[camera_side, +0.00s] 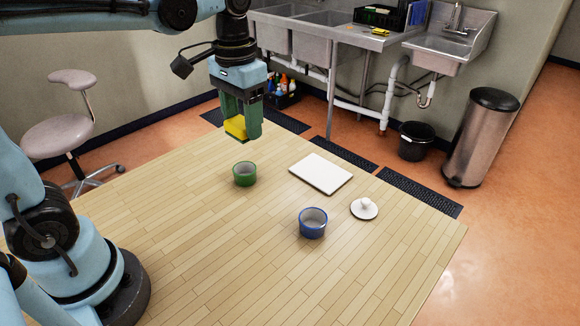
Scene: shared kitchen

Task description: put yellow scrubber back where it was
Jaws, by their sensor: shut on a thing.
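My gripper (241,131) is above the far part of the wooden table, pointing down. It is shut on the yellow scrubber (235,127), a small yellow block held between the green fingers. The scrubber is above the tabletop, apart from it, and partly hidden by a finger. A green bowl (244,174) stands on the table below the gripper. A blue bowl (313,223) stands farther right and nearer the camera. Both bowls are upright.
A white board (320,174) lies on the table (220,255) right of the green bowl. A white lid (364,208) with a knob lies near the blue bowl. The left and front of the tabletop are clear. A sink counter (345,35) stands behind, with a small yellow item (380,32).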

